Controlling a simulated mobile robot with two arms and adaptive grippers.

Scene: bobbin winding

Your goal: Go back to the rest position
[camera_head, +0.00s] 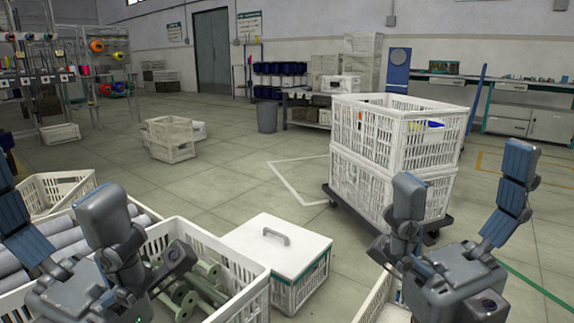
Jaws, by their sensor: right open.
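My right gripper (464,170) is at the lower right with its two fingers spread wide and nothing between them. It appears in front of the stacked white crates on a dark dolly. My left gripper (52,185) is at the lower left, its fingers also apart, and I see nothing held. It appears over a white crate (234,252) that holds green bobbins (206,284). Grey-white rolls (72,240) lie to its left, partly hidden by the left gripper.
A lidded white box (315,246) stands between the grippers. Part of another crate (372,302) shows below the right gripper. Two stacked crates (345,130) stand on a dolly (346,204). A grey bin (267,117) and small crates (170,150) are farther off. The middle floor is clear.

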